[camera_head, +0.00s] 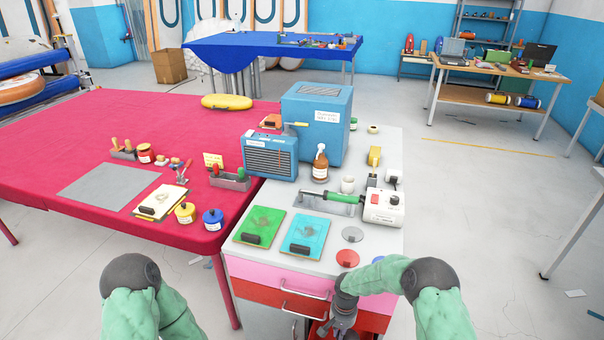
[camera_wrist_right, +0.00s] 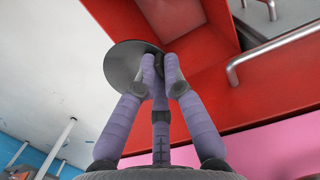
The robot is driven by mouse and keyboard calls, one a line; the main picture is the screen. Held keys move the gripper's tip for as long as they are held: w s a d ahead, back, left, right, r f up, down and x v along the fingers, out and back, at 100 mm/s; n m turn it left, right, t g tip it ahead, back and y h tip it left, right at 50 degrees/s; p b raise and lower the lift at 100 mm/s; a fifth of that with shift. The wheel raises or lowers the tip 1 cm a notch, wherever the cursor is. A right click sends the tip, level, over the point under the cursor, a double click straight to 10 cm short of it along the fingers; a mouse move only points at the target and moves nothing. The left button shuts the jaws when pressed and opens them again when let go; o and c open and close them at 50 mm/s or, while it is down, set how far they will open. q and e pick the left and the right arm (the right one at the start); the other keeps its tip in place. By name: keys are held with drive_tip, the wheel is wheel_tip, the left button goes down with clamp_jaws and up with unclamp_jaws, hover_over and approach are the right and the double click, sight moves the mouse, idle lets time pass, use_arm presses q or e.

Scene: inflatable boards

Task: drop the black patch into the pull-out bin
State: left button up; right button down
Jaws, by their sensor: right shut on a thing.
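My right gripper (camera_wrist_right: 160,68) is shut on the black patch (camera_wrist_right: 127,66), a thin dark round disc pinched near its edge in the right wrist view. The red pull-out bin (camera_wrist_right: 212,95) fills much of that view beyond the fingertips; its red walls and a metal handle show. In the head view my right gripper (camera_head: 342,315) is low at the cabinet's front, over the bin's red edge (camera_head: 313,332); the patch is hard to make out there. Whether the patch is fully inside the bin's walls, I cannot tell. My left gripper is out of view.
The white worktop (camera_head: 320,260) above holds a grey disc (camera_head: 352,234), a red disc (camera_head: 347,258), green and blue boards (camera_head: 310,235), and a heat tool (camera_head: 382,207). Pink and red drawers (camera_head: 275,278) with metal handles face front. A red table (camera_head: 110,215) stands left.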

wheel_tip(320, 180, down, 5)
drive_tip(key=shift+r+b, duration=0.2)
drive_tip(key=shift+b, duration=0.85)
drive_tip(key=c, duration=1.3)
unclamp_jaws()
drive_tip(key=shift+o, duration=0.2)
wheel_tip(320, 180, up, 12)
drive_tip(key=w, duration=0.1)
drive_tip(key=shift+w+d, duration=0.2)
